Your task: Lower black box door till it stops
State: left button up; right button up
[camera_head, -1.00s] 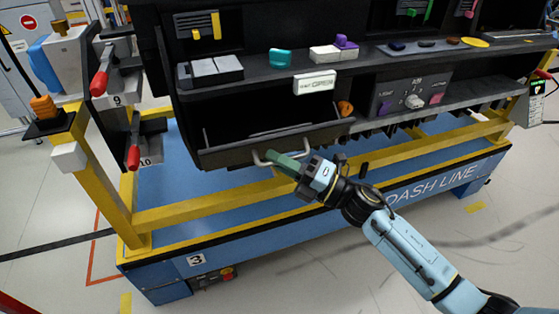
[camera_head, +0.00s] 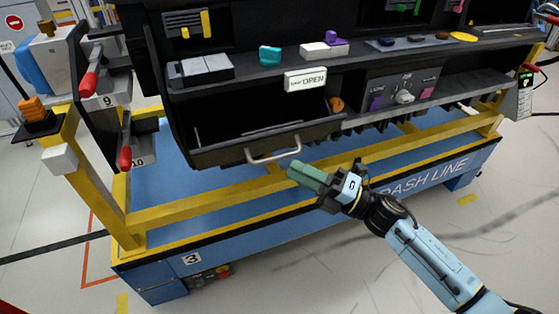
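The black box door (camera_head: 222,152) is the front of the open compartment low on the dashboard. It is tilted down and outward, and the dark inside shows above it. A pale bar handle (camera_head: 274,156) sits on its front face. My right gripper (camera_head: 296,170), with green fingers, is just to the right of and below the handle, apart from it in the picture. Its fingers look close together, but I cannot tell whether there is a gap between them. My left gripper is not in view.
A white label reading OPEN (camera_head: 306,79) is above the compartment. A yellow frame rail (camera_head: 200,211) and the blue cart base (camera_head: 230,235) lie below the door. Red-handled levers (camera_head: 126,157) stand at the left. The floor in front is clear.

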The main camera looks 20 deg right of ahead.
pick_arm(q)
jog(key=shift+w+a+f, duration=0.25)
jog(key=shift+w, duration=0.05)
pick_arm(e)
jog(key=v, duration=0.6)
jog(key=shift+d, duration=0.2)
jog(key=shift+s, duration=0.1)
